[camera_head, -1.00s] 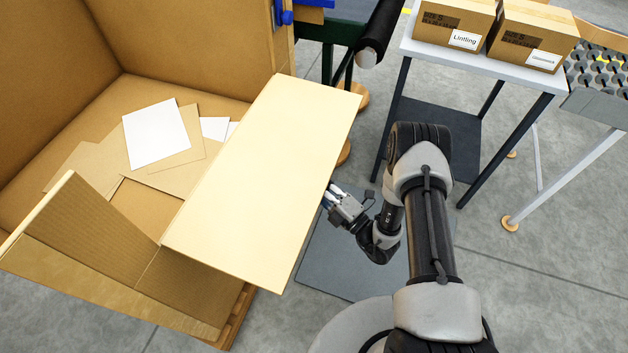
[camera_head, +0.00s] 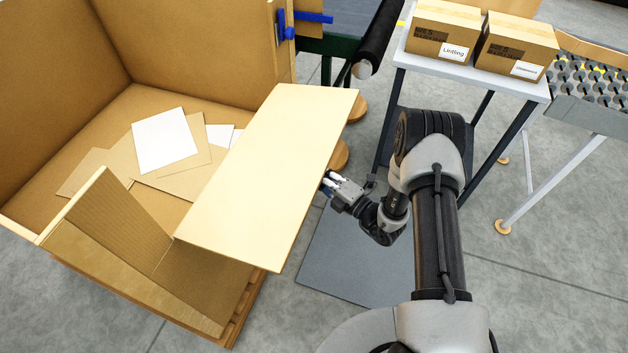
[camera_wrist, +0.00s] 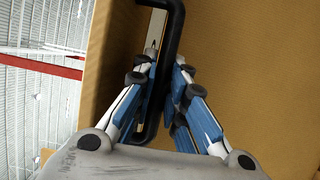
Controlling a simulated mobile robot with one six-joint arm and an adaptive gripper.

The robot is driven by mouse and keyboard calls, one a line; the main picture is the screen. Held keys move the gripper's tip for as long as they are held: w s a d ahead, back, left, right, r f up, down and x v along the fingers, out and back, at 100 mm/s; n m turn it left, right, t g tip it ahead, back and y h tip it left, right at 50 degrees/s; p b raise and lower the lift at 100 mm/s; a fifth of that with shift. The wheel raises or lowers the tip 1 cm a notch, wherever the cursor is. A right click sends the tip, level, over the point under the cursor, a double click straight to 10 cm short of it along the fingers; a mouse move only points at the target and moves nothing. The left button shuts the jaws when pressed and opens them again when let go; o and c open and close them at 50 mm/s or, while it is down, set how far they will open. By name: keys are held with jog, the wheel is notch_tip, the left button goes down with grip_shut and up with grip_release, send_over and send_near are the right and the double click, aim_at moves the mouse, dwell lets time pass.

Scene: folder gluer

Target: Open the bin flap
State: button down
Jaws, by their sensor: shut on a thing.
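The large cardboard bin (camera_head: 45,95) is on the left in the head view. Its flap (camera_head: 265,170) is a pale tan panel whose broad face is turned up to the camera, along the bin's right side. In the wrist view the brown cardboard face of the flap (camera_wrist: 245,60) fills the right part. A black bar handle (camera_wrist: 172,30) stands in front of it. My gripper (camera_wrist: 165,80) is shut on this handle, with the bar between its fingers. In the head view my gripper (camera_head: 330,184) is at the flap's right edge; the handle is hidden there.
Brown and white sheets (camera_head: 165,140) lie in the bin. A folded-down cardboard panel (camera_head: 110,225) is at its front. A grey table (camera_head: 480,75) with two boxes and a roller conveyor (camera_head: 595,80) stand to the right. A dark mat (camera_head: 350,260) lies below my arm.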

aim_at(315, 165)
notch_tip(315, 165, up, 3)
jog(key=g+p, duration=0.1)
jog(key=p, duration=0.2)
jog(key=shift+w+a+r+h, duration=0.1)
jog(key=shift+a+r+h, duration=0.1)
jog(key=shift+h, duration=0.2)
jog(key=c, duration=1.9)
grip_release()
jog(key=shift+d, duration=0.1)
jog(key=v, duration=1.2)
